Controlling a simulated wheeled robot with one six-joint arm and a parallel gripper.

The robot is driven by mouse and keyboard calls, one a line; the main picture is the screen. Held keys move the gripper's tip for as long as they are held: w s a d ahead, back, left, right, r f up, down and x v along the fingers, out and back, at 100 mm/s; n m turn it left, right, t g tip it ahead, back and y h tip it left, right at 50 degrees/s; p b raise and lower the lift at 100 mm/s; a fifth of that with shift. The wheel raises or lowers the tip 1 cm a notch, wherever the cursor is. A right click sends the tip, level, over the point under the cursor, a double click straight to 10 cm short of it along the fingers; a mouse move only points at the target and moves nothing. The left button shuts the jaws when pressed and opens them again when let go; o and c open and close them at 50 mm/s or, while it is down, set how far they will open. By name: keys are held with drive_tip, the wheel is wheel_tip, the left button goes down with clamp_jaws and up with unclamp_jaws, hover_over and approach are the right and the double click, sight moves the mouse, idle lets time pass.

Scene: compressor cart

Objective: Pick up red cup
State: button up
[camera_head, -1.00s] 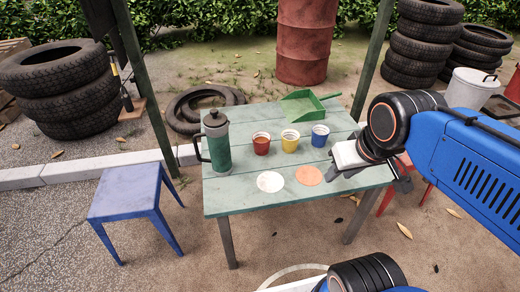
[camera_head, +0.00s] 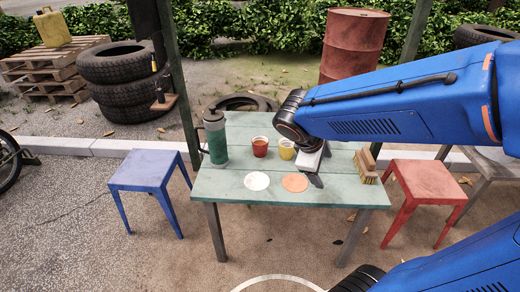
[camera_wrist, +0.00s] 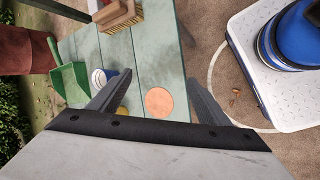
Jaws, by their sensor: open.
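The red cup (camera_head: 260,147) stands upright on the green table (camera_head: 225,190), between the green flask (camera_head: 217,140) and the yellow cup (camera_head: 286,149). It does not show in the wrist view. My gripper (camera_head: 316,178) is over the table, right of the yellow cup and apart from the red cup. In the wrist view my gripper (camera_wrist: 157,78) is open, with nothing held between the fingers. The blue cup (camera_wrist: 98,78) shows beside the left finger there; my arm hides it in the head view.
A white disc (camera_head: 256,181) and an orange disc (camera_head: 295,182) lie at the table's front. A brush (camera_head: 366,166) stands at the right edge. A green dustpan (camera_wrist: 70,82) shows in the wrist view. A blue stool (camera_head: 143,170) and red stool (camera_head: 428,182) flank the table.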

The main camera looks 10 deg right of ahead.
drive_tip(key=w+a+f+n+t+h, duration=0.1)
drive_tip(key=w+a+n+h, duration=0.1)
drive_tip(key=w+a+n, duration=0.3)
drive_tip(key=w+a+f+n+t+h, duration=0.1)
drive_tip(key=w+f+n, duration=0.15)
drive_tip(key=w, duration=0.45)
drive_tip(key=n+t, duration=0.5)
drive_tip(key=n, duration=0.5)
approach(256, 147)
drive_tip(key=shift+s+d+f, duration=0.15)
drive_tip(key=shift+w+f+t+h, duration=0.15)
drive_tip(key=shift+w+t+h, duration=0.05)
drive_tip(key=shift+t+h, duration=0.1)
drive_tip(key=x, duration=1.2)
drive_tip(key=shift+f, duration=0.2)
drive_tip(key=shift+x, duration=2.4)
drive_tip(key=shift+f, duration=0.15)
drive_tip(key=c, duration=1.2)
